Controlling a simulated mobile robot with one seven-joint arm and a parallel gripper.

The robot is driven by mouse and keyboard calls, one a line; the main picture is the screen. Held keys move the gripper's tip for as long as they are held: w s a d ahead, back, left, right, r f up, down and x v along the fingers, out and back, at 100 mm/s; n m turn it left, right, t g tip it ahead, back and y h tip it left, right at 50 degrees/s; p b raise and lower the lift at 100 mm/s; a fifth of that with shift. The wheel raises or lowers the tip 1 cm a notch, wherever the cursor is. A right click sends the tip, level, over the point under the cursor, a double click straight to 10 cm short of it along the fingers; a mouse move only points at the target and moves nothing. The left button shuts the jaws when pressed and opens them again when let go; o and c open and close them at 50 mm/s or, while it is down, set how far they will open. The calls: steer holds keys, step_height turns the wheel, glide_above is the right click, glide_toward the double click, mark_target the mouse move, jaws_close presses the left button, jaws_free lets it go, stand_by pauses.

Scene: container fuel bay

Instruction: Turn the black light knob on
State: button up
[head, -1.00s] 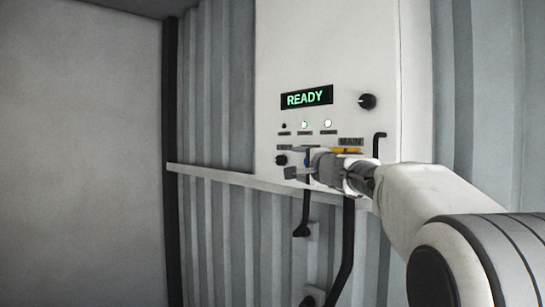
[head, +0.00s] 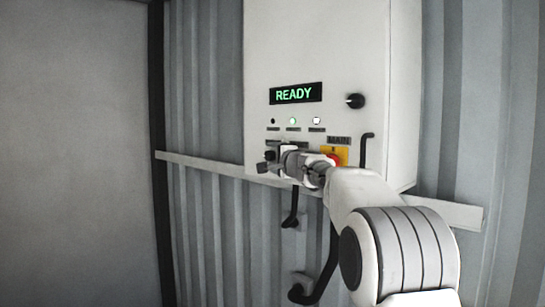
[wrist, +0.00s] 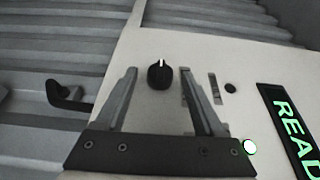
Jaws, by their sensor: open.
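A small black knob (wrist: 160,75) with a white mark sits on the pale panel in the wrist view. Its mark points to the top of that picture. In the head view this knob (head: 270,156) is at the panel's lower left, partly covered by my gripper (head: 273,160). My gripper (wrist: 159,73) is open, with one finger on each side of the knob in the wrist view and nothing held. I cannot tell how far the fingertips are from the panel face. A second black knob (head: 355,101) sits at the panel's upper right.
The pale cabinet has a green READY display (head: 296,93), with one dark, one green and one white light below. A red button (head: 336,158) on a yellow plate is close beside my arm. A black lever (wrist: 66,97) and hoses hang below; a rail (head: 210,165) crosses the corrugated wall.

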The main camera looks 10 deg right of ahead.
jaws_close()
steer(key=shift+f+b, duration=0.25)
steer(key=shift+b, duration=0.75)
steer(key=t+b, duration=0.1)
steer(key=b, duration=0.3)
steer(key=shift+f, duration=0.25)
steer(key=m+t+b, duration=0.1)
steer(key=t+b, duration=0.1)
steer(key=b, duration=0.9)
steer(key=shift+a+f+m+t, duration=0.1)
steer(key=shift+f+m+t, duration=0.05)
steer(key=shift+m+t, duration=0.25)
steer(key=m+t+b, duration=0.1)
steer(key=b, duration=0.2)
steer(key=shift+a+t+b, duration=0.1)
steer(key=shift+t+b, duration=0.25)
steer(key=shift+t, duration=0.05)
steer(key=shift+w+m+t+b, duration=0.1)
steer(key=shift+m+t+b, duration=0.3)
steer(key=shift+b, duration=0.05)
steer(key=shift+w+m+t+h, duration=0.1)
steer(key=shift+m+t+h, duration=0.3)
